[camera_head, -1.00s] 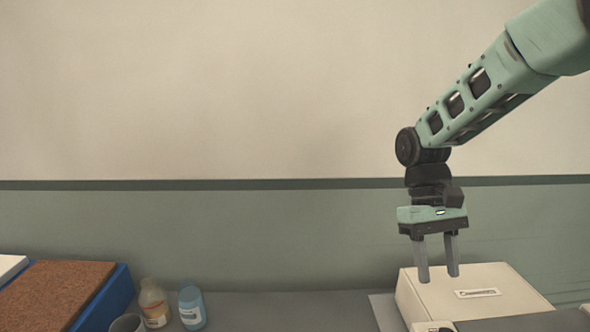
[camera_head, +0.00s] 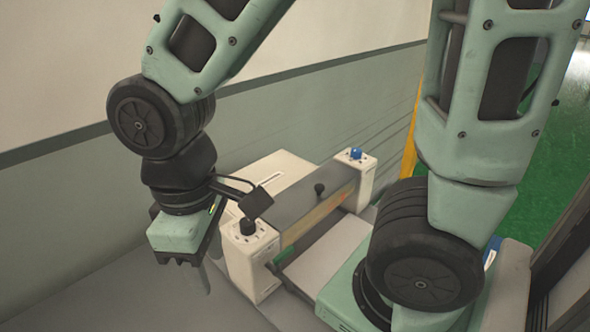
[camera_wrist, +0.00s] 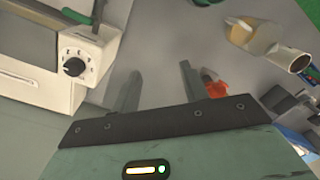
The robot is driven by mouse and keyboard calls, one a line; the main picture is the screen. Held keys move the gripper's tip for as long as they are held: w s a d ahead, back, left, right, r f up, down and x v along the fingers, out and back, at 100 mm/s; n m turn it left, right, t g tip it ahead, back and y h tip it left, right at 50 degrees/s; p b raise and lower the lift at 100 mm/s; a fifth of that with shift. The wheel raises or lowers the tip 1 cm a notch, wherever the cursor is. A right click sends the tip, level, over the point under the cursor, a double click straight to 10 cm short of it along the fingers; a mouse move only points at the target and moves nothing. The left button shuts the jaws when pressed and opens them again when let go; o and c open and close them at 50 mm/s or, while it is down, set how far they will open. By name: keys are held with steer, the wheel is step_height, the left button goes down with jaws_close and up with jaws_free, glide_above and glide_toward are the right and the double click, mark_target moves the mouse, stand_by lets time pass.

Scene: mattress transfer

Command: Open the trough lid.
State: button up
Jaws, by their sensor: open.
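The trough machine has a white body with a front end block (camera_head: 248,262) carrying a black dial and a rear end block (camera_head: 357,172) with a blue knob. The grey trough lid (camera_head: 290,207) spans between these blocks and has a small black knob (camera_head: 319,189). It looks down, with an orange-brown strip along its lower edge. My gripper (camera_head: 203,272) is open and empty, pointing down to the left of the front block, apart from the lid. In the wrist view my two fingers (camera_wrist: 160,82) are spread, with the dial block (camera_wrist: 80,62) at the left.
A bottle (camera_wrist: 255,36), a cup (camera_wrist: 292,61) and an orange-red object (camera_wrist: 214,84) show beyond my fingers in the wrist view. The wall (camera_head: 70,205) runs close behind the machine. Bare grey bench (camera_head: 110,300) lies at the lower left.

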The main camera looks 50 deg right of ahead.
steer(key=w+d+r+m+g+p, duration=0.15)
steer(key=w+d+r, duration=0.25)
steer(key=w+d, duration=0.6)
steer(key=m+g+h+p, duration=0.2)
steer(key=g, duration=0.1)
glide_toward(319, 186)
steer(key=shift+t, duration=0.25)
steer(key=p+x, duration=0.3)
steer(key=x, duration=0.5)
steer(key=shift+s+d, duration=0.1)
steer(key=shift+s, duration=0.1)
steer(key=shift+r+p, duration=0.1)
steer(key=shift+p, duration=0.2)
jaws_close()
